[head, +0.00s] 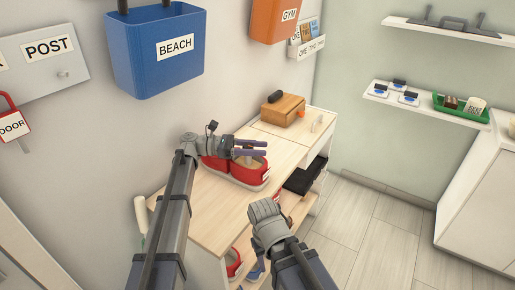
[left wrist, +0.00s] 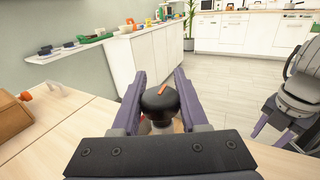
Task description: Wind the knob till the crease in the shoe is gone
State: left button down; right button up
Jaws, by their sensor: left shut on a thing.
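My left gripper (head: 250,148) is above the red shoe (head: 250,174) on the wooden bench top. In the left wrist view, a round black knob (left wrist: 160,97) with an orange mark on top sits between the two purple fingers, and the left gripper (left wrist: 160,88) is shut on it. A second red shoe-like piece (head: 213,163) is beside the shoe, partly behind my gripper. The crease cannot be made out. My right gripper (left wrist: 272,122) shows at the right of the left wrist view, away from the knob; its jaw opening is unclear.
A wooden box (head: 283,109) stands at the back of the bench (head: 200,212). A blue BEACH bin (head: 155,58) hangs on the wall above. A black drawer (head: 304,178) juts out at the bench's right side. The floor (head: 365,215) to the right is clear.

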pick_arm(q)
jog(key=shift+m+g, duration=0.3)
jog(key=shift+g, duration=0.2)
dwell(0.9)
dwell(0.6)
jog(key=shift+c, duration=2.1)
grip_release()
notch_tip(320, 180, up, 10)
jog(key=p, duration=1)
